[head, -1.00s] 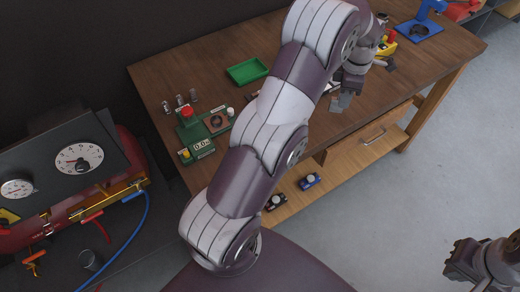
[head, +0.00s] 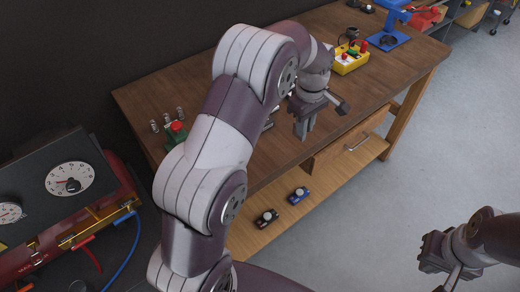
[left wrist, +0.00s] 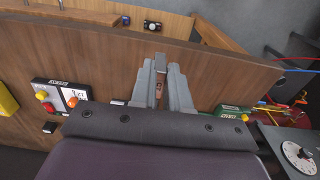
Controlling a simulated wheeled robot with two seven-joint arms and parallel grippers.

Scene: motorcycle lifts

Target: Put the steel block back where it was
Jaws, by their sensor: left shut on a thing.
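My left gripper (head: 304,132) is over the front part of the wooden workbench, pointing down. In the left wrist view its two grey fingers (left wrist: 160,85) are shut on a small grey block, the steel block (left wrist: 160,64), at their tips. In the head view the fingers mostly hide the block. The wrist view shows it near the bench's front edge, and I cannot tell whether it touches the top. My right gripper (head: 434,254) hangs over the floor at the lower right, and its opening is unclear.
A yellow button box (head: 350,58) and a blue stand (head: 390,36) are on the workbench (head: 190,85). A green device with a red knob (head: 176,130) stands at its left end, partly hidden by my arm. A panel with a dial (head: 70,180) is at left.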

